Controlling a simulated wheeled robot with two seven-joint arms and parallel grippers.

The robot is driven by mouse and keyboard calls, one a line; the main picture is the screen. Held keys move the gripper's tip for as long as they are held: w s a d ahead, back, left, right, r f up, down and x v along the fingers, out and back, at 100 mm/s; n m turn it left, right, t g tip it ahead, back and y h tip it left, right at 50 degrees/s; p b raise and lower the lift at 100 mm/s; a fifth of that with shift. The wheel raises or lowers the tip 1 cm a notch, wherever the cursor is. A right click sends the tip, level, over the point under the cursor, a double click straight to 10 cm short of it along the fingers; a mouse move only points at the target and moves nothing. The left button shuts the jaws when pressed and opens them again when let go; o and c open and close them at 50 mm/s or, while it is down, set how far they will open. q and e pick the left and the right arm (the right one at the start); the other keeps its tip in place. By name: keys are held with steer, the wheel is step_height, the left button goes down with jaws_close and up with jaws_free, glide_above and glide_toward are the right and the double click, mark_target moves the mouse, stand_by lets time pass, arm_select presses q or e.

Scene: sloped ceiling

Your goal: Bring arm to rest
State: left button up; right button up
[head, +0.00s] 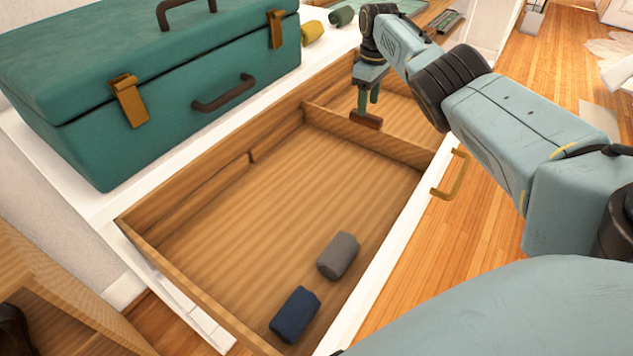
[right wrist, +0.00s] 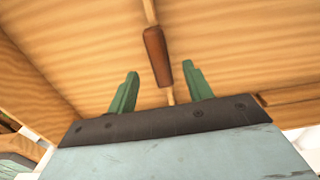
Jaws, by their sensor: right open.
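My right gripper (head: 368,97) is over the far part of the open wooden drawer (head: 290,190), pointing down. My right arm reaches in from the right side of the head view. My left gripper is not in view.
A grey roll (head: 339,255) and a navy roll (head: 294,314) lie in the drawer's near part. A teal toolbox (head: 150,85) stands on the white top behind it, with a yellow roll (head: 312,32) and a green roll (head: 342,15) beside it.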

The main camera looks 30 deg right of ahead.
step_height(320, 180, up, 8)
steer(key=p, duration=0.2)
steer(key=shift+r, duration=0.25)
steer(key=shift+r, duration=0.1)
